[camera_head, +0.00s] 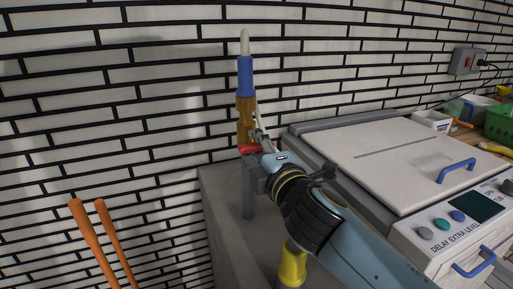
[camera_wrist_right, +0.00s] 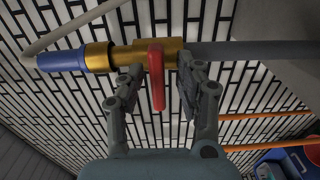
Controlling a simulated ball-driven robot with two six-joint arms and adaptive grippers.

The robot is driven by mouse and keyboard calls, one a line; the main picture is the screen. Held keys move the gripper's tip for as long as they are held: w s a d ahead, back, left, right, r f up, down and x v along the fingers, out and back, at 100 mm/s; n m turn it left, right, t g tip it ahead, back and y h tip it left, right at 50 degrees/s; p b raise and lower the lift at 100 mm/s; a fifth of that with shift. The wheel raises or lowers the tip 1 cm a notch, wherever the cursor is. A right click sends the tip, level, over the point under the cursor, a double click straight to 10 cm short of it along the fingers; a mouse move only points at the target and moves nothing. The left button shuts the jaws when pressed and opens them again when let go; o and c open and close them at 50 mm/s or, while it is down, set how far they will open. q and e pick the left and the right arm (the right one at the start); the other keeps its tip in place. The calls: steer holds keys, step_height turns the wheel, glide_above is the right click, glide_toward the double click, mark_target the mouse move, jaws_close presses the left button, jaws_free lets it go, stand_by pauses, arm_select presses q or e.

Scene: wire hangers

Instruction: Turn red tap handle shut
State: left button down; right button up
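The red tap handle (camera_head: 249,149) sits on a brass tap (camera_head: 246,115) on an upright grey pipe (camera_head: 248,195). Above the brass is a blue sleeve (camera_head: 245,76) with a pale hose end. In the right wrist view the red handle (camera_wrist_right: 157,78) sticks out across the line of the pipe. My right gripper (camera_wrist_right: 160,75) is open, with one finger on each side of the handle. Gaps show between handle and fingers; the fingertips are close to the brass. In the head view the right gripper (camera_head: 260,138) partly hides the tap. My left gripper is not in view.
A grey machine with a flat lid (camera_head: 385,155), blue handles and knobs stands to the right. A grey block (camera_head: 225,205) stands below the tap, against the white brick wall. Orange rods (camera_head: 100,245) stand at lower left. A green basket (camera_head: 499,122) is far right.

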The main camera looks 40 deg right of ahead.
steer(key=v, duration=1.2)
stand_by(0.6)
